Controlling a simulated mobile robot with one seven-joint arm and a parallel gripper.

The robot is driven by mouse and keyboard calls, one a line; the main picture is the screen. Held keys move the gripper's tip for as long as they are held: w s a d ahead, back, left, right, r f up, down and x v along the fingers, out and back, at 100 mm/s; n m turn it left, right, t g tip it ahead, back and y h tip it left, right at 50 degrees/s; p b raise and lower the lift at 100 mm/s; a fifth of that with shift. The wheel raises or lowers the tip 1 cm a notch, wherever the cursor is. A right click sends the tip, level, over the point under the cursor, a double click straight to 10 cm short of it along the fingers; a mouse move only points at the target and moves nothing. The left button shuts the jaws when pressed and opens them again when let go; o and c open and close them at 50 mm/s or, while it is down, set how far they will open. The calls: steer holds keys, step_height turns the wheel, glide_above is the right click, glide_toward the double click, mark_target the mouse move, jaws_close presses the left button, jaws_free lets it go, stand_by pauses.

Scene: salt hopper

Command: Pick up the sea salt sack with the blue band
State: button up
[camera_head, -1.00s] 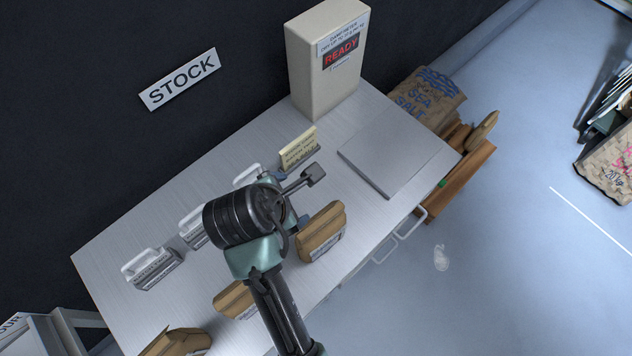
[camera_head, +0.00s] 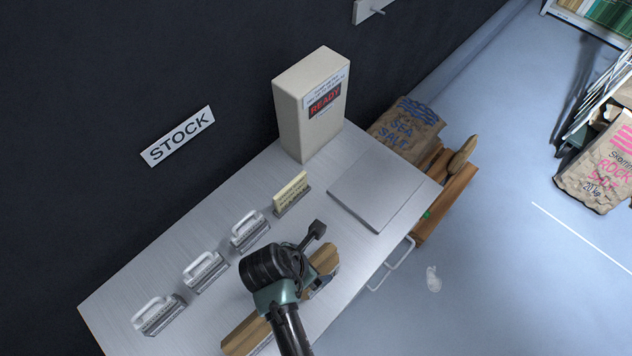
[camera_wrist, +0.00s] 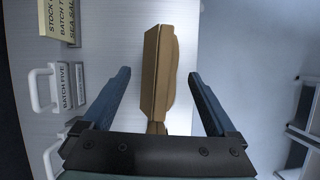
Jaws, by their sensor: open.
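A large brown sack printed SEA SALT in blue, with blue wavy bands (camera_head: 405,128), stands beyond the far right end of the steel table. A small brown paper sack (camera_head: 325,258) stands on the table, partly hidden by my arm. In the wrist view this small sack (camera_wrist: 157,75) lies between my open fingers, seen from above, with a gap on each side. Its front and any band are hidden. My gripper (camera_wrist: 159,76) is open and empty above the table. Another brown sack (camera_head: 243,336) is partly hidden behind my arm at lower left.
White-handled holders (camera_head: 205,271) line the table's back beside a yellow sign card (camera_head: 291,192). A beige READY box (camera_head: 306,110) and a flat grey plate (camera_head: 375,190) occupy the far end. A pink-printed rock salt sack (camera_head: 600,165) stands at right. Floor between is mostly clear.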

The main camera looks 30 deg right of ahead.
steer(key=shift+p+x, duration=0.55)
steer(key=shift+x, duration=2)
steer(key=shift+d, duration=0.1)
jaws_close()
steer(key=shift+w+r, duration=0.1)
steer(key=shift+r, duration=0.1)
